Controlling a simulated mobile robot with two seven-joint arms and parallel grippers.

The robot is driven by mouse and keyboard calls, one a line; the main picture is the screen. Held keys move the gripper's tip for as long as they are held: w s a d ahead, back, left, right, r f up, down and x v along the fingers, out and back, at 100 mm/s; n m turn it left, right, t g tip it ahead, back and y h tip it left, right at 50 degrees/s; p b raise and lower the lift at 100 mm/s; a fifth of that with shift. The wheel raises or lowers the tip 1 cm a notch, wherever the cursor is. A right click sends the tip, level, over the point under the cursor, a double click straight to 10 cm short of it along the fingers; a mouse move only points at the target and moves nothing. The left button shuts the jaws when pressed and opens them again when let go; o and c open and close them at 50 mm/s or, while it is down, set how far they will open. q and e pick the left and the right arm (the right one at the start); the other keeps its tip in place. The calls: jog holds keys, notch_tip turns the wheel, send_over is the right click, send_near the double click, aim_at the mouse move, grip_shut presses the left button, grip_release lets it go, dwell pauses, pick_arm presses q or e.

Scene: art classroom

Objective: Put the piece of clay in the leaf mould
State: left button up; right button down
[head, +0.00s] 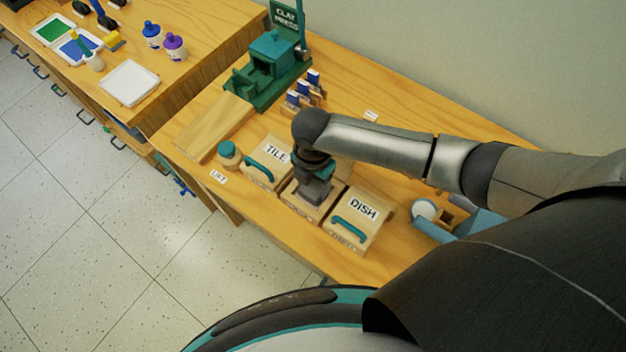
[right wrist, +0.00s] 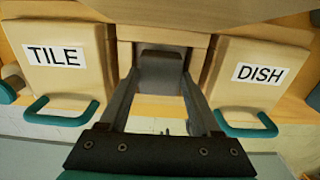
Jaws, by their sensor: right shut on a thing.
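My right gripper (head: 315,190) points down over the middle wooden mould (head: 297,207), which stands between the moulds marked TILE and DISH. No leaf label is readable on the middle mould. In the right wrist view, the fingers (right wrist: 160,88) are shut on a dark grey block, the piece of clay (right wrist: 160,68), at the mould's opening. I cannot tell whether the clay touches the mould floor. My left gripper is not in view.
The TILE mould (head: 262,171) and DISH mould (head: 349,234) flank it closely, with teal handles in front. A blue container (head: 462,224) is at the right. Bare tabletop (head: 400,112) lies behind.

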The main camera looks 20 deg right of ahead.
dwell(0.3)
grip_release()
dwell(0.3)
notch_tip(320, 180, up, 8)
jog(key=p, duration=0.8)
jog(key=shift+p, duration=0.35)
